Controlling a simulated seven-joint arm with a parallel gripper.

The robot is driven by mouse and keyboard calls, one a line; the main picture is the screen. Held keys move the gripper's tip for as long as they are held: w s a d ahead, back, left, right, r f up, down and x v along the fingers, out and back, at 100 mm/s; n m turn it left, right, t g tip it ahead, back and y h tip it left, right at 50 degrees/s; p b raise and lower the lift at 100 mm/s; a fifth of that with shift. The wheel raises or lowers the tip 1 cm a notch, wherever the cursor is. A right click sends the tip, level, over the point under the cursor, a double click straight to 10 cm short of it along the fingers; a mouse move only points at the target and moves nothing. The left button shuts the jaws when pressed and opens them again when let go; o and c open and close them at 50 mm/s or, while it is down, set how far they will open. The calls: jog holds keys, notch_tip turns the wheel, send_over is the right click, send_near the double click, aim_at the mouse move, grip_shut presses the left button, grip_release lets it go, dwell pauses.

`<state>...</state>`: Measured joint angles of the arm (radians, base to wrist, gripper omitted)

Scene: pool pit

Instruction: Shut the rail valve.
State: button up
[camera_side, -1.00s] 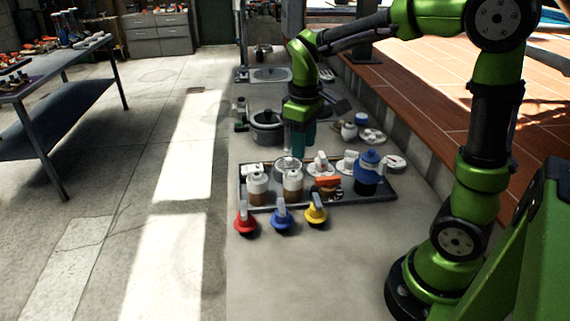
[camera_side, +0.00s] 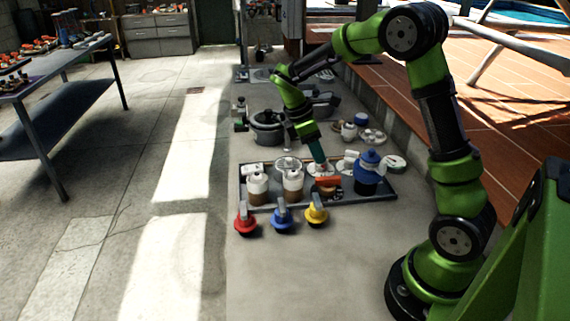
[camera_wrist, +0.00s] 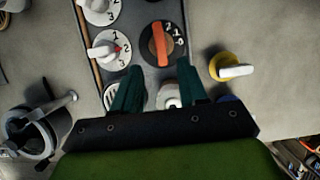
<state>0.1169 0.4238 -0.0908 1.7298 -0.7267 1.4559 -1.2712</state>
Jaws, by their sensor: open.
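A round dark valve with an orange handle (camera_side: 328,181) sits in the front part of a grey tray-like rail (camera_side: 246,192). No label shows which fitting is the rail valve. In the wrist view the orange handle (camera_wrist: 162,43) runs roughly up and down the picture, with numbers at its upper right. My gripper (camera_side: 320,163) is above the rail, tilted, its teal fingers just behind the orange handle. In the wrist view the open gripper (camera_wrist: 158,85) has the handle ahead of its fingertips.
White numbered dials (camera_wrist: 110,50) sit beside the orange handle. Two white-topped jars (camera_side: 258,186) and a blue-topped bottle (camera_side: 368,172) stand in the rail. Red (camera_side: 245,219), blue (camera_side: 282,218) and yellow (camera_side: 316,211) knobs line its front. A pot (camera_side: 267,127) is behind. The front surface is clear.

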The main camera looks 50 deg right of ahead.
aim_at(328, 177)
jog(key=x, duration=0.9)
jog(key=shift+f, duration=0.1)
grip_shut()
